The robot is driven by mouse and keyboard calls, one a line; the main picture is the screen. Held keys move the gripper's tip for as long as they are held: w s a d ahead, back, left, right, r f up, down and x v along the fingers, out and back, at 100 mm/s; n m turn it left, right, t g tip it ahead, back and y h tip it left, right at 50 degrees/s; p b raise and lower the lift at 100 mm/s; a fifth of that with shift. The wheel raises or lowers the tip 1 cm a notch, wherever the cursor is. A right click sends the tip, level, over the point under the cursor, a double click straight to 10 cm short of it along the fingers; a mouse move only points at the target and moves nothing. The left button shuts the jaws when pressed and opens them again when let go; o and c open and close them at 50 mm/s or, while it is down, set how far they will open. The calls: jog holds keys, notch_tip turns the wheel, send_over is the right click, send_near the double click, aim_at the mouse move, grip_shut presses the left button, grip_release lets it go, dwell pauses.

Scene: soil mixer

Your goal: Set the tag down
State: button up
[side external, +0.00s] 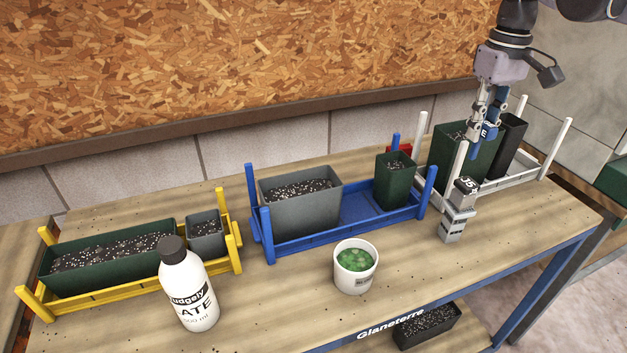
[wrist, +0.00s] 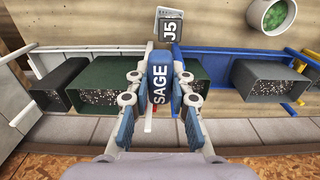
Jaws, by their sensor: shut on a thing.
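The tag (wrist: 158,84) is a narrow blue piece with white SAGE lettering. In the wrist view my gripper (wrist: 160,97) is shut on it, its fingers on either side. In the side view my gripper (side external: 480,128) is above the white rack (side external: 519,181), with the tag in front of the large dark green pot (side external: 447,158). Part of the tag's blue face (side external: 485,131) shows there. Whether the tag touches anything below is hard to tell.
A J5 block (side external: 455,222) stands in front of the white rack. The blue rack (side external: 360,213) holds a grey pot and a small green pot, with bare floor between. A white tub (side external: 355,279), a white bottle (side external: 190,292) and a yellow rack (side external: 126,293) stand to the left.

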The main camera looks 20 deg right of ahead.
jog(key=shift+a, duration=0.1)
dwell(0.3)
jog(key=w+a+f, duration=0.3)
jog(key=a+f, duration=0.5)
jog(key=a, duration=0.4)
jog(key=shift+s+a+f, duration=0.1)
jog(key=shift+f, duration=2.55)
jog(key=shift+s+a+f, duration=0.1)
jog(key=shift+f, duration=2.5)
jog(key=shift+f, duration=0.15)
jog(key=o, duration=0.9)
jog(key=shift+c, duration=0.2)
